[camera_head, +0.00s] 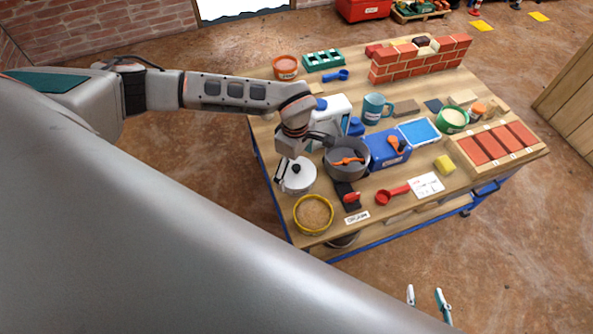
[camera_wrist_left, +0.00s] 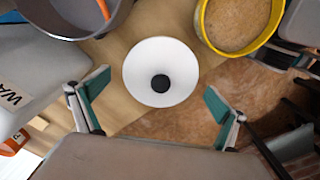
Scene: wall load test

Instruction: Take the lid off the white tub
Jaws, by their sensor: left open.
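The white tub (camera_head: 299,187) stands near the left edge of the workbench. Its white lid (camera_head: 303,176) has a black knob and sits on top. In the left wrist view the round lid (camera_wrist_left: 160,55) faces the camera, with the black knob (camera_wrist_left: 160,83) near its middle, and hides the tub below. My left gripper (camera_head: 290,172) is over the lid, and in its wrist view its fingers (camera_wrist_left: 157,88) are spread wide on either side of the knob with nothing between them. My right gripper (camera_head: 424,291) is at the bottom of the head view, fingers apart and empty, off the bench.
A grey pot (camera_head: 347,160) stands close right of the tub. A yellow-rimmed bowl (camera_head: 313,214) of tan grains is just in front. A white jug-like container (camera_head: 333,112) stands behind. Several tools, a blue box (camera_head: 383,153) and a brick wall (camera_head: 420,62) fill the bench to the right.

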